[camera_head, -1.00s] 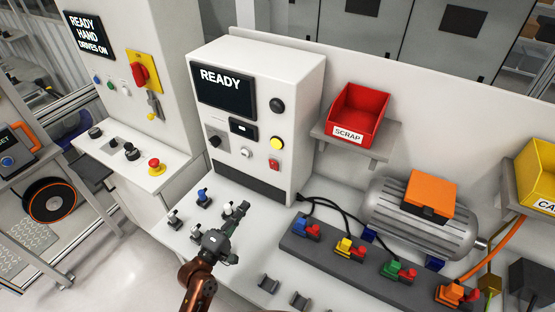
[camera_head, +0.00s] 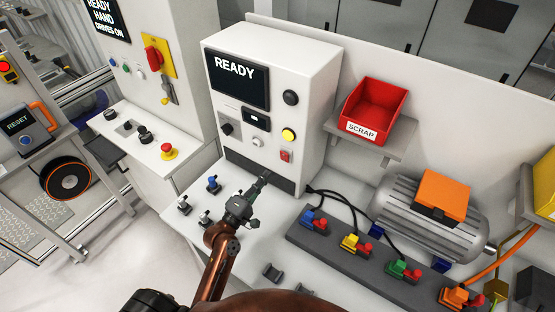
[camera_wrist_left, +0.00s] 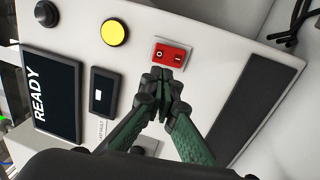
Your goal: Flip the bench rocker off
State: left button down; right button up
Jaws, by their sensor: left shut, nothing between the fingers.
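The bench rocker (camera_head: 286,156) is a small red switch low on the right of the white control box front. In the left wrist view the red rocker (camera_wrist_left: 172,54) shows a white O mark and a white I mark; which side is pressed in I cannot tell. My left gripper (camera_head: 264,178) is shut and empty, in front of the box and below the rocker in the head view. In the left wrist view its fingertips (camera_wrist_left: 165,74) appear just beside the rocker's edge; whether they touch it I cannot tell. My right gripper is not in view.
The box has a READY screen (camera_head: 240,80), a yellow button (camera_head: 288,134), a black knob (camera_head: 291,97) and a small display (camera_head: 256,118). A red SCRAP bin (camera_head: 371,110) is on a shelf to the right.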

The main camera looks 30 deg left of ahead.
aim_at(282, 155)
pick_arm(q)
jog(key=p+x, duration=0.1)
jog(key=x, duration=0.6)
jog(key=shift+w+r, duration=0.1)
jog(key=shift+w, duration=0.1)
jog(key=shift+w+p, duration=0.3)
jog(key=shift+w, duration=0.15)
